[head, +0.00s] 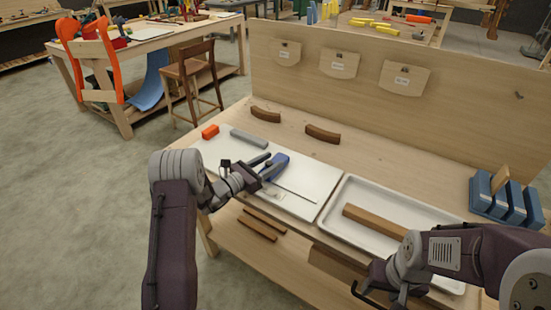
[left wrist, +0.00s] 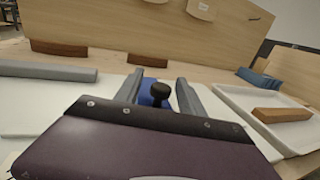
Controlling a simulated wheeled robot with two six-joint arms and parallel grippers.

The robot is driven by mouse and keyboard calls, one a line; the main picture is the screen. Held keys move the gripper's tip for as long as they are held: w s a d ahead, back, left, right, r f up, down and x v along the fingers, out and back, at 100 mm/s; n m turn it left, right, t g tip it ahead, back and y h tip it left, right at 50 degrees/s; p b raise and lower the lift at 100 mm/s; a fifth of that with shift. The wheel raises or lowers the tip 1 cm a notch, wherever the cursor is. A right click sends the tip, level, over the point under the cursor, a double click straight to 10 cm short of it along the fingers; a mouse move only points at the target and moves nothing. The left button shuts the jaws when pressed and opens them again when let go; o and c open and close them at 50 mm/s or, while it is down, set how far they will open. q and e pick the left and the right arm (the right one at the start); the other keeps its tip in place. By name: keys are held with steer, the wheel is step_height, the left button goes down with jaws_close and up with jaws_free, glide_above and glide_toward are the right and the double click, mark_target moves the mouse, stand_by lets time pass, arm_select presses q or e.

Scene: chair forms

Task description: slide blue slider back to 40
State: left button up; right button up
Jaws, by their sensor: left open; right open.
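The blue slider (head: 277,166) sits on a white board (head: 316,180) that has a thin dark line across it. In the left wrist view the blue slider (left wrist: 147,88) carries a black knob (left wrist: 160,92). My left gripper (head: 262,166) is open. Its two fingers show on either side of the knob in the left wrist view (left wrist: 160,90), with gaps beside it; I cannot tell whether they touch the slider. My right gripper (head: 378,292) is open and empty at the bench's front, beside the tray. I cannot read any scale or the mark 40.
A white tray (head: 345,190) holds a wooden bar (head: 373,221). Two curved brown pieces (head: 322,134) lie behind. A blue rack (head: 497,198) stands at right. An upright panel (head: 450,115) closes the back.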

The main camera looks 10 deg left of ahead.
arm_select(q)
steer(key=shift+x, duration=1.15)
steer(key=shift+s, duration=0.1)
jaws_close()
stand_by(0.4)
